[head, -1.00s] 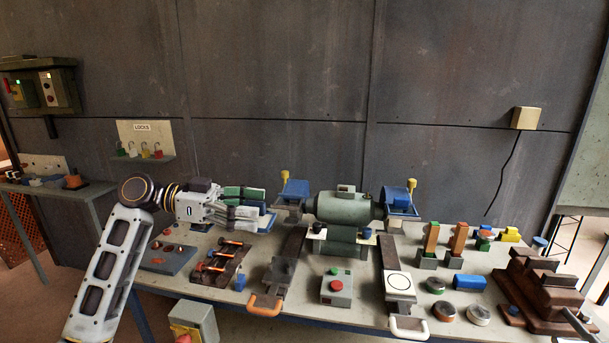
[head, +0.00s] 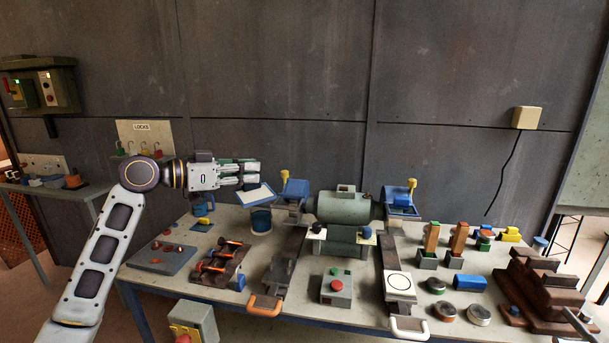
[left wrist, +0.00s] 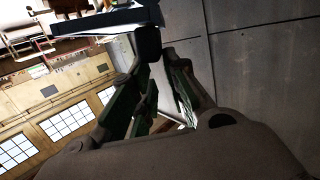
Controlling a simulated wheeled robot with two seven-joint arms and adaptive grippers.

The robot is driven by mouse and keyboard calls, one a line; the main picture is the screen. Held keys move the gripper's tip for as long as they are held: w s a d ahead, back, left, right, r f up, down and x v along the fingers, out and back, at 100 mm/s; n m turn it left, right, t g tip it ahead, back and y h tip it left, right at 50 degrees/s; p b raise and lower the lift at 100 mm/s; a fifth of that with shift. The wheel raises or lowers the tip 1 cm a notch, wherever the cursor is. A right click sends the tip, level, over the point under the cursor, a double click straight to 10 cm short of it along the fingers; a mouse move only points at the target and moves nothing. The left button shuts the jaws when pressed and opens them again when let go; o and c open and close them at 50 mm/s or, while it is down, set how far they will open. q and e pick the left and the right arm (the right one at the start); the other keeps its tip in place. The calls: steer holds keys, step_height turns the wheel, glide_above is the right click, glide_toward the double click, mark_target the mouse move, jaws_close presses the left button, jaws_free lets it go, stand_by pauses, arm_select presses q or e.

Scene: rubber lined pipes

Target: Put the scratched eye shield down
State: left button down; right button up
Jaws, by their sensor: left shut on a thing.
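My left gripper (head: 252,172) is in the head view, above the back left of the workbench, left of the grinder (head: 343,207). It is shut on the eye shield (head: 257,196), a blue-framed plate with a pale pane. The shield is tilted, hangs just below the fingertips and is clear of the bench top. Any scratches are too small to make out. My right gripper is not in view.
A blue round container (head: 261,221) stands under the shield. The grinder's blue left guard (head: 293,189) is close on the right. A dark tool rack (head: 216,263) lies in front.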

arm_select(q)
steer(key=shift+w+a+r+n+t+y, duration=1.5)
steer(key=shift+a+r+n+t+y, duration=1.9)
steer(key=shift+a+r+n+y, duration=1)
steer(key=s+f+n+y, duration=0.15)
steer(key=s+f, duration=0.25)
steer(key=f, duration=1.2)
steer(key=s+f+n+y, duration=0.1)
steer(key=s+f+y, duration=0.2)
steer(key=f, duration=1.4)
steer(key=s+f, duration=0.6)
steer(key=f, duration=0.4)
steer(key=s+d+f+t, duration=0.1)
steer(key=s+f, duration=0.5)
steer(key=f, duration=0.4)
steer(key=shift+f, duration=0.2)
steer(key=shift+w+y, duration=0.1)
steer(key=shift+y, duration=0.15)
